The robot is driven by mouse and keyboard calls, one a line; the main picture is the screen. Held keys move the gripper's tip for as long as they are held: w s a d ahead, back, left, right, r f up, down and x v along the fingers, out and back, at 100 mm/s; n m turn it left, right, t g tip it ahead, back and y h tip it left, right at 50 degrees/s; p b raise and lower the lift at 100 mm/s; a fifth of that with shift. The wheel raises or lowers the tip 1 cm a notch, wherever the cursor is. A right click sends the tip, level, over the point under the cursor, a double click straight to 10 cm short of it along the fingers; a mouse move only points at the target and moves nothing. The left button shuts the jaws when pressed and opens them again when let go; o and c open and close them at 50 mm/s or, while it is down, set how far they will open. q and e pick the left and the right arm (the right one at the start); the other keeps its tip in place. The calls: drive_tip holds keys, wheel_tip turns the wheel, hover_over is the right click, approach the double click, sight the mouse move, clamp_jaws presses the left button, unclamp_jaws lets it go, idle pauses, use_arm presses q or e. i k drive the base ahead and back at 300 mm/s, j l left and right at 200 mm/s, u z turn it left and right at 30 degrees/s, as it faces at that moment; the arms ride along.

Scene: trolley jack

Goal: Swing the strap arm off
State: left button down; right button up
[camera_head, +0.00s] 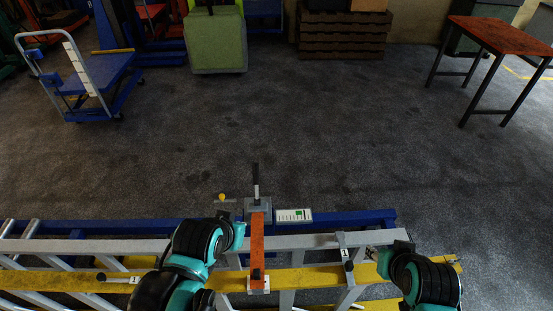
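An orange flat arm (257,240), which looks like the strap arm, lies across a long grey and yellow ladder-like frame (320,277). Its far end meets a grey block (258,204) with an upright black-tipped handle (255,180). A dark fitting sits on its near end. My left arm, teal and black, reaches in left of the orange arm; its gripper end (238,236) is close beside it. My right arm's gripper end (385,256) is at the right part of the frame, apart from the orange arm. The fingers of both are too hidden or small to read.
A blue beam (350,217) runs behind the frame, with a white and green label plate (294,215). Grey brackets marked 1 (345,252) cross the frame. Beyond is open dark floor, with a blue cart (95,80), a green bin (217,42) and a red-topped table (500,33).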

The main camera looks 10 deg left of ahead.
sight(257, 266)
drive_tip(key=k+j+u, duration=0.15)
drive_tip(key=k+j, duration=0.15)
drive_tip(key=k+j+u, duration=0.15)
drive_tip(key=j, duration=0.25)
drive_tip(key=k+j+u, duration=0.1)
drive_tip(key=k+j, duration=0.25)
